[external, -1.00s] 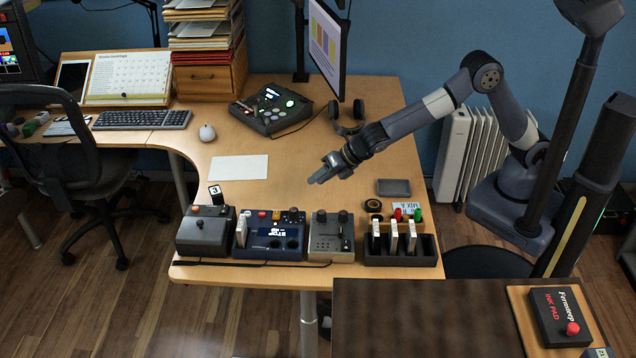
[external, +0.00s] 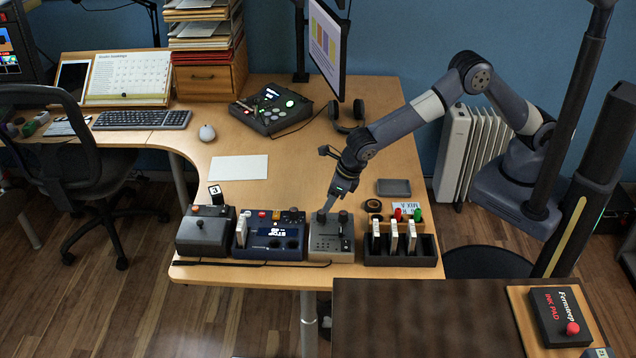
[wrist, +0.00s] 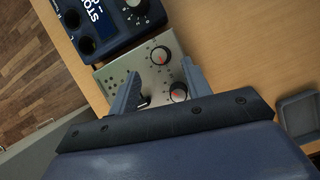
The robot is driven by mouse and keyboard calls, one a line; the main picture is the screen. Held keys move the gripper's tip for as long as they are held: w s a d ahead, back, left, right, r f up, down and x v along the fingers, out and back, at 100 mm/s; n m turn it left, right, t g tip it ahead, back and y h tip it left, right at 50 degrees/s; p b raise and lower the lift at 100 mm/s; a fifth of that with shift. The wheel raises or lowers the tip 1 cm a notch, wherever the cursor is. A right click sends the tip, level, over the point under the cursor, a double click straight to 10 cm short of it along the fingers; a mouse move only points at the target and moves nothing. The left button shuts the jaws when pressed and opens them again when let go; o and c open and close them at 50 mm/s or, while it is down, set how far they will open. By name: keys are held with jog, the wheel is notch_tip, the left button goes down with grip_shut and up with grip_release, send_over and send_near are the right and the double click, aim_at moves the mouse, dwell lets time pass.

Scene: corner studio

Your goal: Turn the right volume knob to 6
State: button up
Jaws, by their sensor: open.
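The grey-beige control box (external: 331,243) stands near the front edge of the desk, with two dark knobs on its rear part. The right knob (external: 343,217) also shows in the wrist view (wrist: 179,91), with a red mark on top, close to one finger. The left knob (wrist: 160,55) has a red mark too and lies a little beyond the fingertips. My gripper (external: 331,208) points down over the rear of the box. In the wrist view my gripper (wrist: 160,70) is open, its fingers apart over the panel. Contact with the knob and its scale reading are unclear.
A blue box with a display (external: 268,246) stands close on the left, with a grey box (external: 205,238) beyond it. A black slotted holder (external: 400,256) with several upright pieces is on the right. A small grey tray (external: 394,187) lies behind. The desk behind the boxes is mostly clear.

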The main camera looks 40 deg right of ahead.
aim_at(322, 213)
jog(key=shift+x, duration=2.55)
jog(key=c, duration=1)
jog(key=shift+a, duration=0.1)
